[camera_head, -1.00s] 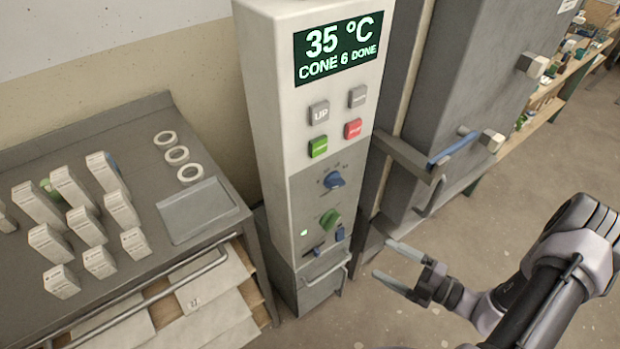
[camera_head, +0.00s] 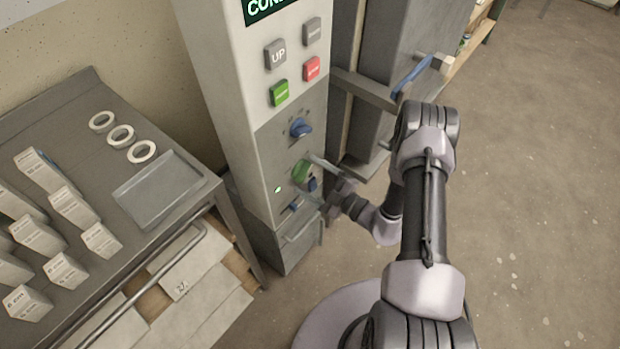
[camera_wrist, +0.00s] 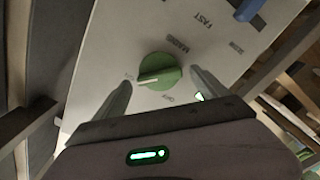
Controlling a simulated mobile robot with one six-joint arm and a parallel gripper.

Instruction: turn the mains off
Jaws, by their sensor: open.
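The green mains knob (camera_head: 300,171) is on the lower front of the pale control column (camera_head: 225,110). In the wrist view the knob (camera_wrist: 160,70) shows a white pointer line turned left, toward a mark that seems to read ON; OFF is printed below it. My gripper (camera_head: 312,176) is at the panel, open. In the wrist view its two fingers (camera_wrist: 160,80) stand apart, one on each side of the knob, with their tips near it. Whether either finger touches the knob I cannot tell. A green lamp (camera_head: 278,190) beside the knob is lit.
A blue selector knob (camera_head: 301,128) sits above, and a small blue switch (camera_head: 294,206) below. Red (camera_head: 312,68) and green (camera_head: 279,93) buttons are higher up. A grey kiln (camera_head: 400,45) with a blue handle stands right. A table (camera_head: 90,200) with boxes stands left.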

